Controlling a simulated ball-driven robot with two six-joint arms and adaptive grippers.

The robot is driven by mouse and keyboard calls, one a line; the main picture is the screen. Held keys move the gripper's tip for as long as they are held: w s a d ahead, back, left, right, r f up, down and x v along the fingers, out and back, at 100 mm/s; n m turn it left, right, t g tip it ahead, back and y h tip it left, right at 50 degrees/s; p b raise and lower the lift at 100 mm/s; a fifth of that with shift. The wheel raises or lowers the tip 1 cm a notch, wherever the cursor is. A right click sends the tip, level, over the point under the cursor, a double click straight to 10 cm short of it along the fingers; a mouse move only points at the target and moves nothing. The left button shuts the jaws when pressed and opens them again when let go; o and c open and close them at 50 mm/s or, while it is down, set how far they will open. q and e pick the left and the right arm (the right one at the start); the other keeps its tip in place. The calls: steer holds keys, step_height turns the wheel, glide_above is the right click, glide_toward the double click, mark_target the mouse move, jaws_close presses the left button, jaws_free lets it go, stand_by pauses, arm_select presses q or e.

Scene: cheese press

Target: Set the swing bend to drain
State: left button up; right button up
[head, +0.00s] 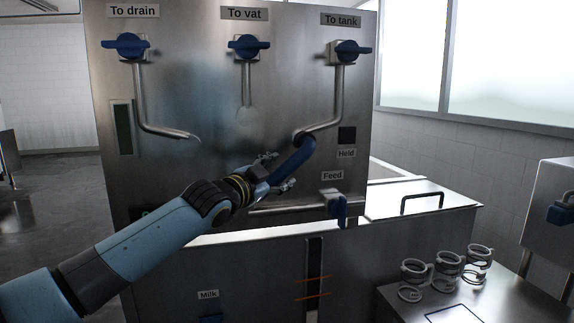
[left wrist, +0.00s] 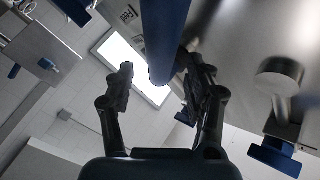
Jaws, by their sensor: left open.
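The swing bend is a dark blue curved pipe (head: 294,160) on the steel panel (head: 180,80). Its upper end is at the lower end of the "To tank" pipe (head: 322,126); its lower end is hidden behind my left gripper (head: 278,172). That gripper is open, with its fingers on either side of the bend. In the left wrist view, the blue bend (left wrist: 165,40) runs down between the open fingers (left wrist: 157,88), with gaps visible. The "To drain" pipe (head: 145,100) ends left of the gripper, apart from the bend. My right gripper is not in view.
Blue valve handles sit under the labels "To drain" (head: 126,44), "To vat" (head: 248,45) and "To tank" (head: 347,48). A "Feed" valve (head: 341,207) juts out right of the gripper. Ring-shaped moulds (head: 447,268) stand on a table at lower right.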

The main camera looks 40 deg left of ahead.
mark_target(282, 171)
arm_select(q)
steer(key=shift+w+a, duration=0.2)
steer(key=shift+w, duration=1.9)
steer(key=shift+c, duration=0.2)
steer(key=shift+f, duration=0.1)
jaws_close()
